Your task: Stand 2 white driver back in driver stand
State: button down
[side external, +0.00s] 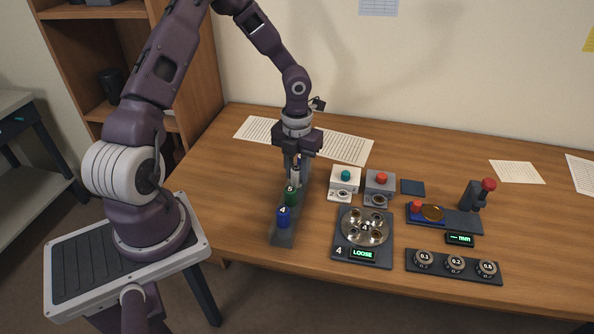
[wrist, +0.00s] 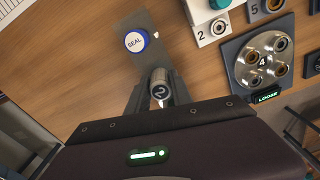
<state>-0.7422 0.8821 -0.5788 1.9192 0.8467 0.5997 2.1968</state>
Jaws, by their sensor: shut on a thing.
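My gripper (side external: 297,168) points down over the far part of the grey driver stand (side external: 283,239). It is shut on the white driver (side external: 295,176), which looks upright. In the wrist view the driver's round grey top, marked 2 (wrist: 160,90), shows between the fingers. The driver's lower end is hidden, so I cannot tell whether it sits in the stand. A blue-rimmed white cap marked SEAL (wrist: 137,41) shows at the stand's other end.
Right of the stand are a teal-button box (side external: 344,180), a red-button box (side external: 380,185) and a round lens plate (side external: 364,227) with a LOOSE display. Farther right are a measuring block (side external: 447,219) and a rack of several numbered knobs (side external: 455,266). The table left of the stand is clear.

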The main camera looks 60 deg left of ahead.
jog(key=shift+f, duration=0.45)
jog(key=c, duration=0.6)
grip_release()
jog(key=shift+r, duration=3.55)
